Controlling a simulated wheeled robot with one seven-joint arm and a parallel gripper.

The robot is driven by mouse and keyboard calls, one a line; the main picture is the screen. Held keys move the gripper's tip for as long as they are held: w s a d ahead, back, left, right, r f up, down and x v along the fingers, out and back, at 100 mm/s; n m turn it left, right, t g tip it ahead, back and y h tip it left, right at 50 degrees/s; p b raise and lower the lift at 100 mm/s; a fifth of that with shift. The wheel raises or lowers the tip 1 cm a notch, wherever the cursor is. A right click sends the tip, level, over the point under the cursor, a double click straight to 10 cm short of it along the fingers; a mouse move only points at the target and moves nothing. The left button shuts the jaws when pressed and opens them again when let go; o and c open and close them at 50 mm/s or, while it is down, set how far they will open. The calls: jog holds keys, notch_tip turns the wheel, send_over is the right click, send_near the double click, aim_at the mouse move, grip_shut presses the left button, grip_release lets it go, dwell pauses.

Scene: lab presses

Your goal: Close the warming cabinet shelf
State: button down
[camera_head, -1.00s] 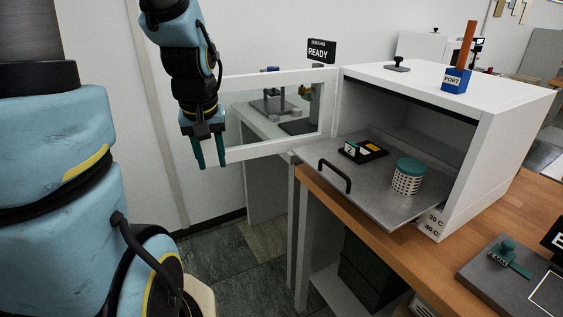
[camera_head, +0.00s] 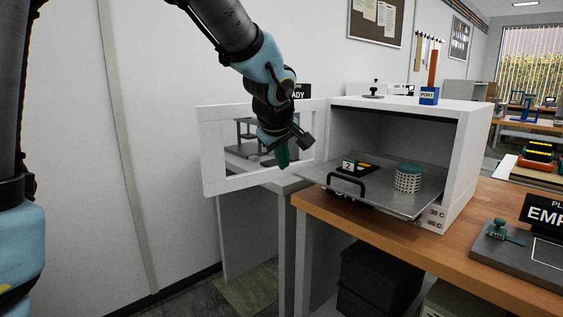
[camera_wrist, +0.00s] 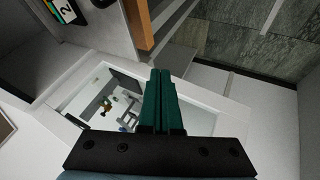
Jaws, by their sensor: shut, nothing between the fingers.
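The warming cabinet (camera_head: 466,160) is a white box on the wooden bench, its front open. Its glass-paned door (camera_head: 214,180) is swung out to the left; the door frame also shows in the wrist view (camera_wrist: 201,118). The grey metal shelf (camera_head: 402,204) is pulled out of the cabinet, with a black handle (camera_head: 346,183) on its front edge. A dark tray (camera_head: 356,168) with a "2" label and a white perforated basket with a green lid (camera_head: 408,178) stand on it. My gripper (camera_head: 283,157), with green fingers, is shut and empty in front of the door, left of the handle. It also shows in the wrist view (camera_wrist: 158,82).
A blue "PORT" block (camera_head: 429,96) and a small black-knobbed item (camera_head: 374,90) sit on the cabinet top. A grey plate with a green tool (camera_head: 503,233) lies on the bench at right. Floor left of the bench is clear.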

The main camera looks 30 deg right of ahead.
jog(key=w+d+f+p, duration=0.2)
jog(key=w+d+f, duration=0.2)
jog(key=d+f, duration=0.1)
jog(key=shift+w+d+f, duration=0.3)
jog(key=shift+d+f, duration=0.1)
jog(key=shift+d, duration=0.35)
jog(key=shift+d, duration=0.15)
